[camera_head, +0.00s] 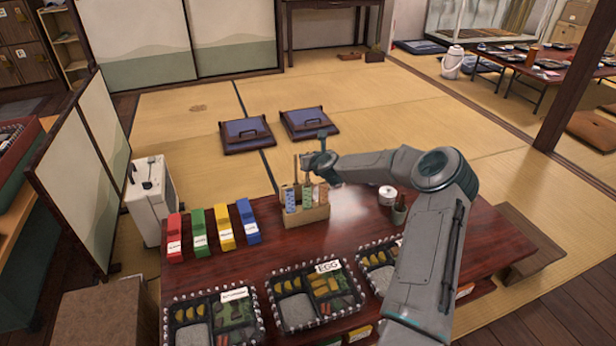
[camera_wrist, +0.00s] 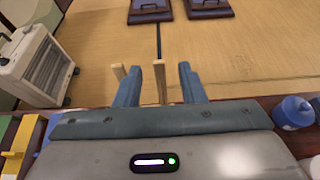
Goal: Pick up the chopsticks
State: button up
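A light wooden holder (camera_head: 306,216) stands on the dark red table (camera_head: 440,262), with colourful patterned sleeves or cups in it. Thin wooden chopsticks (camera_head: 296,166) rise upright from its left part. My gripper (camera_head: 318,160) is above the holder, at the upper part of the sticks. In the wrist view my gripper (camera_wrist: 159,76) is open, its two blue-grey fingers apart. Another pale stick (camera_wrist: 119,72) is outside, left of the left finger. The sticks' lower ends are hidden.
Red (camera_head: 174,238), green (camera_head: 198,233), yellow (camera_head: 223,228) and blue (camera_head: 247,221) boxes lie left of the holder. Several bento trays line the table's front. Pale mist hangs beside the holder.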

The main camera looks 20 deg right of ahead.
jog(key=shift+x, duration=1.4)
grip_shut()
notch_tip(320, 180, up, 11)
jog(key=p, duration=0.3)
jog(key=shift+f+p, duration=0.2)
jog(key=shift+p, duration=0.2)
notch_tip(320, 180, up, 8)
jog(key=p, duration=0.5)
jog(key=shift+s+f, duration=0.1)
jog(key=shift+s, duration=0.05)
